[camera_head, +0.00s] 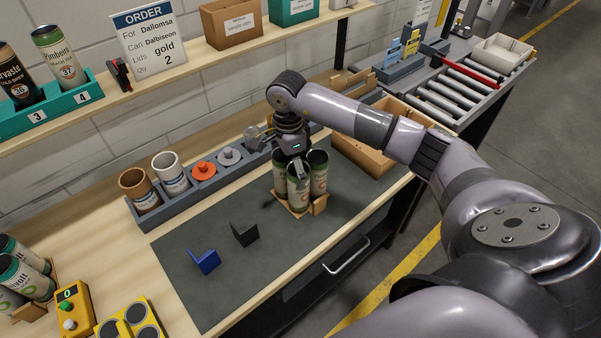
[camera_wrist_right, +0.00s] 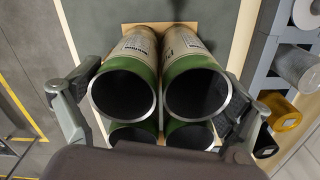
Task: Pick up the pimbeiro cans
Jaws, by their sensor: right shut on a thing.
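Several green-and-cream cans (camera_head: 298,188) stand upright and close together in a small cardboard carrier (camera_head: 318,206) over the dark mat. Their colours match the can marked Pimbeiro (camera_head: 54,55) on the shelf. My right gripper (camera_head: 297,165) is above the group and shut on it. The right wrist view shows the open, empty can tops (camera_wrist_right: 124,92) from above. There the fingers of my right gripper (camera_wrist_right: 157,98) press on the outer sides of the pair. I cannot tell whether the carrier touches the mat. My left gripper is out of view.
A grey rack (camera_head: 222,178) with cups and spools runs behind the mat (camera_head: 215,298). A blue bracket (camera_head: 206,262) and a black bracket (camera_head: 244,233) stand on the mat. A cardboard box (camera_head: 362,153) is to the right. A roller conveyor (camera_head: 455,85) lies beyond.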

